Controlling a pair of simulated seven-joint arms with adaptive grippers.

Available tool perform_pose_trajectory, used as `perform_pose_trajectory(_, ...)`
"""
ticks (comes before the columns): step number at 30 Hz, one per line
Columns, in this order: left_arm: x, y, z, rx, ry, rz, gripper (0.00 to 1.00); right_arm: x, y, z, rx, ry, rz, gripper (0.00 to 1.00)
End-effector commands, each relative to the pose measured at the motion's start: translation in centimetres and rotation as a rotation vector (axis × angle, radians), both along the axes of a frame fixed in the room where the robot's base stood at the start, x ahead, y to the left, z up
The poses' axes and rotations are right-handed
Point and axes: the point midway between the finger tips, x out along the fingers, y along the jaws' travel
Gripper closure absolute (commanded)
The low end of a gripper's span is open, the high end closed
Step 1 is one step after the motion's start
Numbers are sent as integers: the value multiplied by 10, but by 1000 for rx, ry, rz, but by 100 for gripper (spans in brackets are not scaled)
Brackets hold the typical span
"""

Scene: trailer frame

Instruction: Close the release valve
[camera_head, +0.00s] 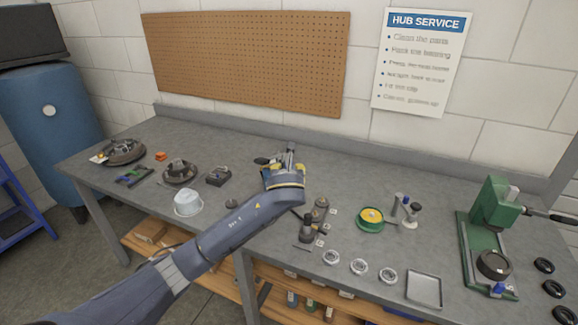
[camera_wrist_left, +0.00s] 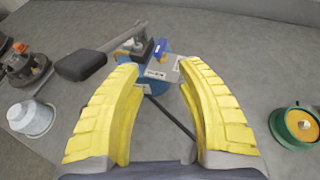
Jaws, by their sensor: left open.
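My left gripper (camera_wrist_left: 160,112) is open in the left wrist view, with its two yellow fingers spread around and above a blue device (camera_wrist_left: 153,84). The device has a pale label plate, a small blue part on top and a long grey lever with a black grip. I cannot make out clearly which part is the release valve. In the head view my left gripper (camera_head: 287,168) is at the middle of the bench and hides most of the device; only its upper end (camera_head: 291,147) and black grip show behind it. I cannot tell if the fingers touch it.
The grey workbench (camera_head: 340,190) holds a white tub (camera_head: 188,203), a green tin with yellow contents (camera_head: 371,217), several small rings, a square tray (camera_head: 424,290) and a green press (camera_head: 490,220). Dark upright parts stand just right of my left arm. A pegboard (camera_head: 250,55) hangs behind.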

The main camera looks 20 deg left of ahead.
Motion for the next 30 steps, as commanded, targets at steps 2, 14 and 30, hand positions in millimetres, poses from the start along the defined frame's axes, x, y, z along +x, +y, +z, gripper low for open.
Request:
perform_pose_trajectory(2, 13, 5, -5, 1, 0, 3, 62, 0, 0, 0, 0, 0, 0, 56)
perform_pose_trajectory(14, 67, 20, -28, 0, 0, 2, 62, -1, 0, 0, 0, 1, 0, 56)
perform_pose_trajectory(30, 91, 25, -39, -1, -1, 0, 62, -1, 0, 0, -1, 2, 0, 56)
